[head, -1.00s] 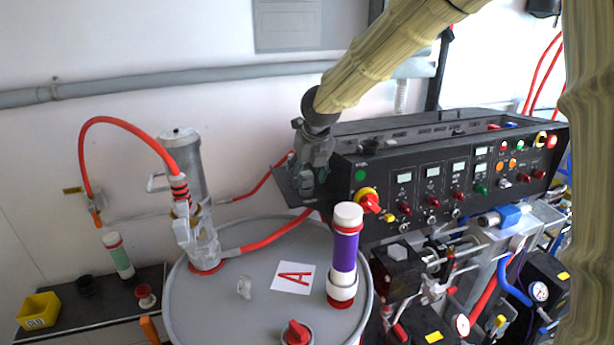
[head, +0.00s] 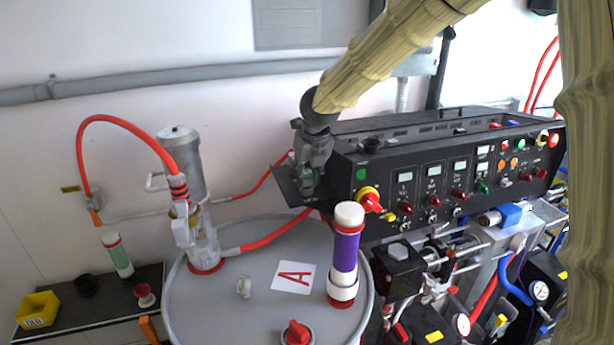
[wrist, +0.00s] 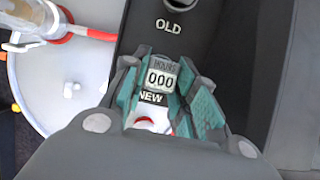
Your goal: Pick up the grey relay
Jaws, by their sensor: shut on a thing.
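The grey relay (wrist: 161,77) shows in the wrist view as a small grey block with an "HOURS 000" face. It sits between the teal finger pads of my gripper (wrist: 163,95), which is shut on it. A black label reading "NEW" lies just below the relay's face, with a white and red patch beneath. In the head view my gripper (head: 308,186) points down at the dark shelf (head: 287,183) on the left end of the black control panel. The relay cannot be made out there. I cannot tell whether it still touches the shelf.
An "OLD" label and a round dark fitting (wrist: 181,4) are on the dark surface above my gripper in the wrist view. The control panel (head: 440,190) stands close on the right. A grey drum (head: 230,290) with a purple-banded cylinder (head: 345,250) is in front.

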